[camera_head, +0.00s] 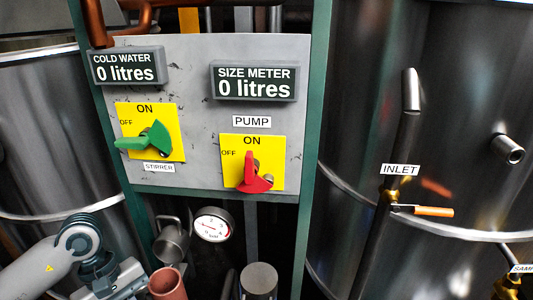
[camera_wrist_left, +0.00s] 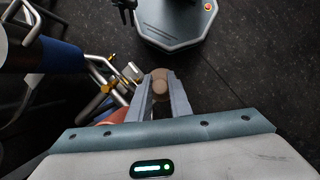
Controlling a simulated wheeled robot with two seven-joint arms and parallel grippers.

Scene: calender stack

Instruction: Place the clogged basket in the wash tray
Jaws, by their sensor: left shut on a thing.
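My left arm comes in at the lower left of the head view, with the gripper partly cut off by the bottom edge. In the left wrist view the fingers of my left gripper (camera_wrist_left: 161,98) are closed on a round tan-brown thing (camera_wrist_left: 160,78). I cannot tell from its small visible part whether this is the clogged basket. A reddish-brown cylinder (camera_head: 167,284) stands near this gripper at the bottom of the head view. I cannot make out a wash tray in either view. My right gripper is not in view.
A grey panel (camera_head: 195,115) holds a green stirrer switch (camera_head: 148,139) and a red pump switch (camera_head: 252,175). A pressure gauge (camera_head: 212,225) sits below it. A large steel tank (camera_head: 465,90) with an inlet pipe (camera_head: 404,130) stands right. Dark floor (camera_wrist_left: 250,80) is open in the wrist view.

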